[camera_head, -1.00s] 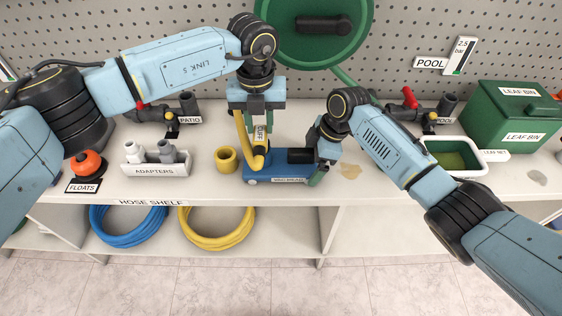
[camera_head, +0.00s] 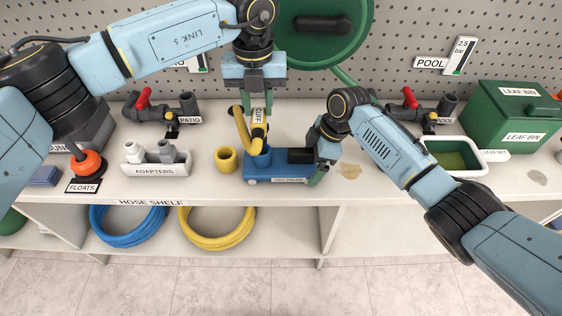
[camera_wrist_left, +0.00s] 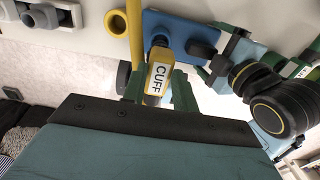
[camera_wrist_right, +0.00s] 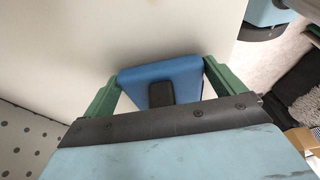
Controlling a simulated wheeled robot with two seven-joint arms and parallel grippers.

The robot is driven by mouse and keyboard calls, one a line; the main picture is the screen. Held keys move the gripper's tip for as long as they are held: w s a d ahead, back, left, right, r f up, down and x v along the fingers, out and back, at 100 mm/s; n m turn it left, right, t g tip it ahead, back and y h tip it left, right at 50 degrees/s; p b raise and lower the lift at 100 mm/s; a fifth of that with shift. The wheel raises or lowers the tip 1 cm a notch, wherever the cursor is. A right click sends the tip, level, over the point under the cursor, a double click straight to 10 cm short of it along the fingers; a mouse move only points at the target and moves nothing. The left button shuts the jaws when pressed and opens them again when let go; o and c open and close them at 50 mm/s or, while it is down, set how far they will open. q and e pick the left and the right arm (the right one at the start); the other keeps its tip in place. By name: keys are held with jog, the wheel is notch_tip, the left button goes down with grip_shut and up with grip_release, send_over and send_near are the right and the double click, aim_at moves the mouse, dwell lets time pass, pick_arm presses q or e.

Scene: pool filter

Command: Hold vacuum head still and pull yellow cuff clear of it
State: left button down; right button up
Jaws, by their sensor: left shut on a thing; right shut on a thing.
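The yellow cuff (camera_head: 258,129), labelled CUFF, is upright above the blue port of the vacuum head (camera_head: 278,168), with a yellow hose curving at its left. My left gripper (camera_head: 259,108) is shut on the cuff from above; the left wrist view shows the cuff (camera_wrist_left: 158,76) between its green fingers. The cuff's lower end looks raised, but I cannot tell whether it is fully apart from the port. The vacuum head rests flat on the shelf. My right gripper (camera_head: 318,165) is shut on its right end; the right wrist view shows the blue body (camera_wrist_right: 160,78) between the fingers.
A yellow ring-like cup (camera_head: 226,159) stands left of the vacuum head. The adapters tray (camera_head: 155,170) and orange float (camera_head: 88,163) are further left. A white tray (camera_head: 470,168) and green leaf bin (camera_head: 515,115) stand at right. The pegboard and green round lid (camera_head: 312,35) are behind.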

pick_arm(q)
jog(key=shift+r, duration=0.45)
pick_arm(e)
jog(key=o, duration=0.7)
jog(key=shift+r, duration=0.1)
jog(key=v, duration=1.2)
